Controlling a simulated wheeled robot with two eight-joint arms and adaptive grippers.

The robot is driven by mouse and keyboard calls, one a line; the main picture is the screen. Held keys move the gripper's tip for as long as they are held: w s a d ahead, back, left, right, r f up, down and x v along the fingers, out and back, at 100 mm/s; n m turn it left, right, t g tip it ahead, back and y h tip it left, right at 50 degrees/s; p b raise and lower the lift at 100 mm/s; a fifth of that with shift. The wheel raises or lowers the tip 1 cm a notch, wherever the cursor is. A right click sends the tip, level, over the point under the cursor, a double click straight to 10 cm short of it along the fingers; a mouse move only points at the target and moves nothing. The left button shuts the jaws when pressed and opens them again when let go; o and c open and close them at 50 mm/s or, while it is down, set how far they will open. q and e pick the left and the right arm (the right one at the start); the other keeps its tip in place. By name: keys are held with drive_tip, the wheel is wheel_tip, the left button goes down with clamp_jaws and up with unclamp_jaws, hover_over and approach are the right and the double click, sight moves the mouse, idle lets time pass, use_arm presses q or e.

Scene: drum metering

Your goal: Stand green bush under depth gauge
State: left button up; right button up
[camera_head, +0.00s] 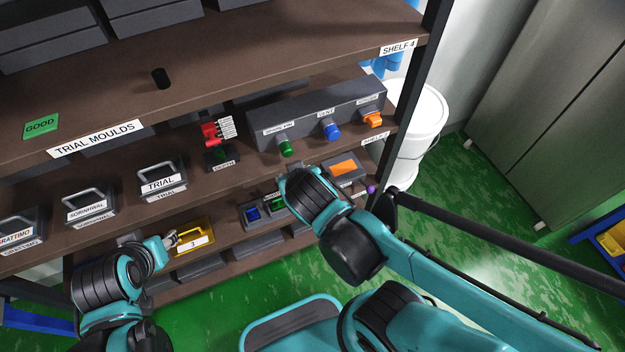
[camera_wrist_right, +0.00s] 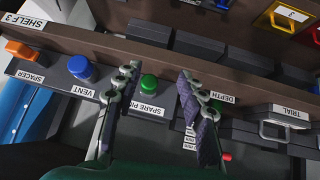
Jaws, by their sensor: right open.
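A round green piece (camera_head: 285,148) sits at the front of a grey block, by its "SPARE PIN" label. In the right wrist view the green piece (camera_wrist_right: 149,84) shows between the fingers of my right gripper (camera_wrist_right: 158,72), which is open and empty; I cannot tell the distance. The red depth gauge (camera_head: 211,134) stands left of the block, behind a "DEPTH" label, on a dark base with a green mark. Another green piece (camera_head: 278,203) lies on the lower shelf. I cannot tell which green piece is the bush. My left gripper (camera_head: 171,240) is at the yellow-edged tray; its jaws are unclear.
A blue knob (camera_head: 331,130) and an orange piece (camera_head: 373,120) are on the same grey block (camera_head: 310,112). Handled moulds, one labelled "TRIAL" (camera_head: 161,182), stand to the left. The yellow-edged tray (camera_head: 193,241) is below. The shelf above overhangs. A white bucket (camera_head: 418,120) stands right.

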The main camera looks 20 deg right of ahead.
drive_tip(key=shift+g+y, duration=0.6)
drive_tip(key=shift+y, duration=0.1)
drive_tip(key=s+d, duration=0.1)
drive_tip(key=s, duration=0.1)
drive_tip(key=s+d+r, duration=0.1)
drive_tip(key=s+d, duration=0.1)
drive_tip(key=shift+s+r, duration=0.15)
drive_tip(key=shift+s, duration=0.1)
